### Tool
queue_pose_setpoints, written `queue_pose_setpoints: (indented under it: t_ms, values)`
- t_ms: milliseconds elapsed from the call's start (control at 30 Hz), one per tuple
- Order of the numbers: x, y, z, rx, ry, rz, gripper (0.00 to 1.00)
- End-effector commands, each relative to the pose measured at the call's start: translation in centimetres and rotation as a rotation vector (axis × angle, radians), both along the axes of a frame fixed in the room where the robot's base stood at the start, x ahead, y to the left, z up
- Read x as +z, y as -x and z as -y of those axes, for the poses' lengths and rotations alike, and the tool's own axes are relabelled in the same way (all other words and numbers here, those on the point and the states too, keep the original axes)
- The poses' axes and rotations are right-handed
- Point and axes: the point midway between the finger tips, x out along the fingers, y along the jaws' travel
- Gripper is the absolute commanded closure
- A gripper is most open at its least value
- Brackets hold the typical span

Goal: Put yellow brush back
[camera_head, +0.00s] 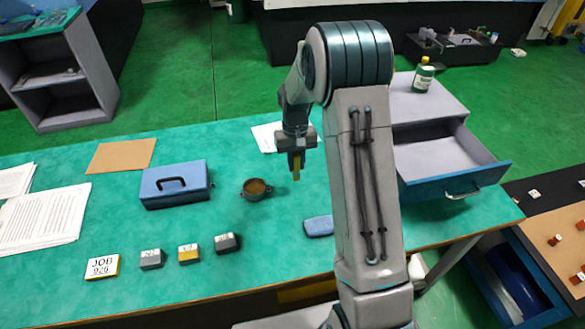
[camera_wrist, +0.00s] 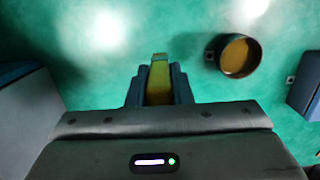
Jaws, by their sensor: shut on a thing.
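My gripper (camera_head: 296,158) hangs above the green table, between the brown pot and the drawer unit. It is shut on a yellow piece, the yellow brush (camera_head: 296,174), whose lower end sticks out below the fingers. In the wrist view the brush (camera_wrist: 160,82) lies between the two dark fingertips of my gripper (camera_wrist: 159,88). Most of it is hidden by the fingers and the gripper body. The brush appears clear of the table.
A brown two-handled pot (camera_head: 257,189) and a blue toolbox (camera_head: 175,184) stand left of my gripper. Small labelled blocks (camera_head: 188,253) line the front. At right is a drawer unit (camera_head: 430,103) with its drawer (camera_head: 455,190) pulled out and a bottle (camera_head: 423,76) on top.

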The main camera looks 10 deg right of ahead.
Motion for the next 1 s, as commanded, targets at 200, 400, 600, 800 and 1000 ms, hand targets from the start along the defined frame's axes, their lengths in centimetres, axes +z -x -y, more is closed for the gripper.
queue_pose_setpoints:
  t_ms: [200,400,600,800,1000]
  values:
    - [-0.9,-1.1,-0.8,0.000,0.000,0.001,1.00]
    - [-2.9,-1.0,-0.8,0.000,0.000,-0.003,1.00]
    - [-4.8,-1.1,-0.8,0.000,0.000,0.001,1.00]
    - [-4.9,-1.1,-0.8,0.000,0.000,0.002,1.00]
    - [-5.1,-1.1,-0.8,-0.001,0.000,0.001,0.59]
